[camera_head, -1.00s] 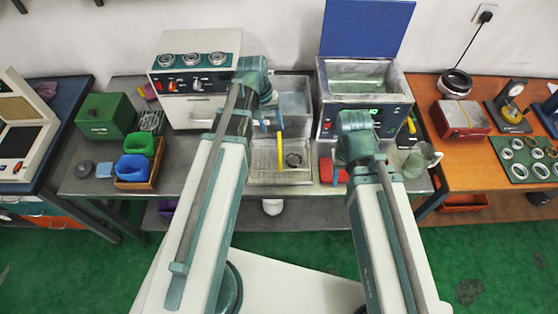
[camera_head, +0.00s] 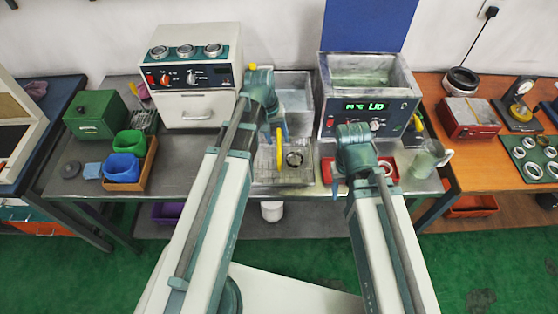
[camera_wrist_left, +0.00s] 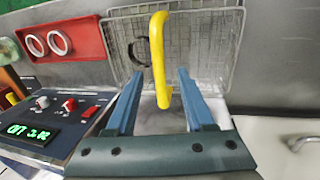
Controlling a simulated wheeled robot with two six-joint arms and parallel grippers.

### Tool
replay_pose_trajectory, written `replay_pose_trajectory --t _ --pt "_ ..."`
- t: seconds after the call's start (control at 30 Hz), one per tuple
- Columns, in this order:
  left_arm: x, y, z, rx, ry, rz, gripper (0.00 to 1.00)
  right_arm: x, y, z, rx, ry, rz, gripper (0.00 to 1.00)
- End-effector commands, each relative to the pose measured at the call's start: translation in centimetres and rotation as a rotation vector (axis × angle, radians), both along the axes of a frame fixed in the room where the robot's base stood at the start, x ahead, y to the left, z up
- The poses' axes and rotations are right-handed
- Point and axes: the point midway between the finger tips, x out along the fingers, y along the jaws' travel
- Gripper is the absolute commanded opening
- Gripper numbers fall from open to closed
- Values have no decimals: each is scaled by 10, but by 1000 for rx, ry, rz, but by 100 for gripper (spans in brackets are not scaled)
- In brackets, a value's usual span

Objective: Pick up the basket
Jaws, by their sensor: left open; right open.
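The wire basket (camera_head: 303,174) rests on the grey bench in front of the sink. It has an upright yellow handle (camera_head: 279,148) and holds a dark ring (camera_head: 294,159). The basket (camera_wrist_left: 205,50) and handle (camera_wrist_left: 157,50) also show in the left wrist view. My left gripper (camera_head: 274,134) is open and pointed down over the basket. In the left wrist view, the handle's near end appears between the fingers of my left gripper (camera_wrist_left: 163,97); contact cannot be told. My right gripper (camera_head: 342,180) is over the red tray, its fingers mostly hidden by its wrist.
The red tray (camera_head: 383,177) with rings lies right of the basket. The ultrasonic cleaner (camera_head: 398,115) stands behind it, beside the sink (camera_head: 307,97). A beaker (camera_head: 424,163) stands at the bench's right end. A white oven (camera_head: 190,107) is at the back left.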

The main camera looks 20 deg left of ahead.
Motion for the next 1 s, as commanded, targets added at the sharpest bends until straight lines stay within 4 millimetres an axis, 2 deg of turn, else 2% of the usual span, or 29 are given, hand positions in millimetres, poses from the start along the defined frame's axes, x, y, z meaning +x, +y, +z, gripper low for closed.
replay_pose_trajectory --t 0.03,0.13,0.43,0.47,0.73,0.77,1.0 --pt "1 -2 -14 0 0 -1 53 0 0 -14 0 0 0 50" --pt "1 -4 -24 0 0 0 53 0 0 -24 0 0 0 50" --pt "1 -5 -25 0 0 0 53 0 0 -25 0 0 0 50" --pt "1 -5 -25 0 0 0 52 0 0 -25 0 0 0 50" --pt "1 -5 -25 0 0 0 3 0 0 -25 0 0 0 50" --pt "1 -5 -25 0 0 0 0 0 0 -25 0 0 0 50" --pt "1 -5 -25 0 0 0 0 0 0 -25 0 0 0 50"
